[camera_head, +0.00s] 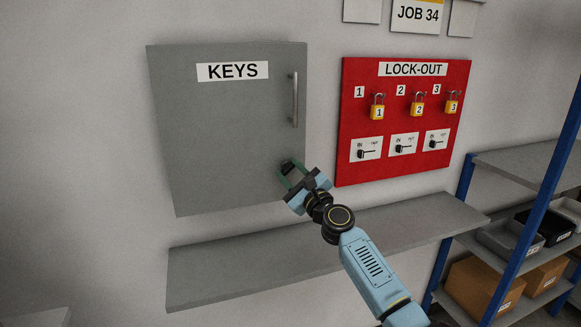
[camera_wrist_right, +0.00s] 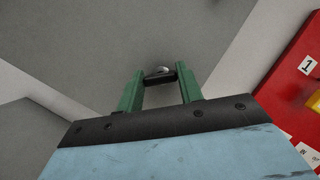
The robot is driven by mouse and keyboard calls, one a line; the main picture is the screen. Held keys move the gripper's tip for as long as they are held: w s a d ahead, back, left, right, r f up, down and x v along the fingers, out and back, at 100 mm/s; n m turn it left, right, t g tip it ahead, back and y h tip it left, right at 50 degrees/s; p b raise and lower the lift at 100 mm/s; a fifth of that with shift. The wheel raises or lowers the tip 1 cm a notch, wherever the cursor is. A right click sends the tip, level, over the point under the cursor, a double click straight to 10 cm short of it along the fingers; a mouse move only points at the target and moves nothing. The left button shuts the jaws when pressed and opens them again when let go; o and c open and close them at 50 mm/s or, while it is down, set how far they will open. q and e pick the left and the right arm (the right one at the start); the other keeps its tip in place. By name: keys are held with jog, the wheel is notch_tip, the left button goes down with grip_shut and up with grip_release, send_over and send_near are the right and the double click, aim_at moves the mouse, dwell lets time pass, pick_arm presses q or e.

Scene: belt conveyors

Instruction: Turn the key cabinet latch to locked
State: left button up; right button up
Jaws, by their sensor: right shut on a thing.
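The grey key cabinet (camera_head: 228,130) hangs on the wall, its door closed, with a "KEYS" label and a vertical metal handle (camera_head: 294,100). Its small dark latch (camera_head: 287,166) is near the door's lower right edge. My right gripper (camera_head: 291,174) is at the latch. Which way the latch is turned is hard to tell. My left gripper is not in view.
A red lock-out board (camera_head: 400,166) with yellow padlocks and several small switches hangs right of the cabinet. A bare grey shelf (camera_head: 230,268) runs below both. A blue-framed rack (camera_head: 530,215) with boxes stands at the right.

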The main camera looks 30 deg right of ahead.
jog(key=n+g+y+p, duration=0.1)
jog(key=n, duration=0.2)
jog(key=n+g+y+p, duration=0.1)
jog(key=n+p, duration=0.1)
jog(key=n, duration=0.1)
jog(key=shift+d+r+n, duration=0.1)
jog(key=shift+r+n, duration=0.05)
jog(key=shift+n, duration=0.15)
jog(key=shift+n+g+p, duration=0.8)
jog(key=shift+n+p, duration=0.65)
jog(key=shift+n, duration=0.75)
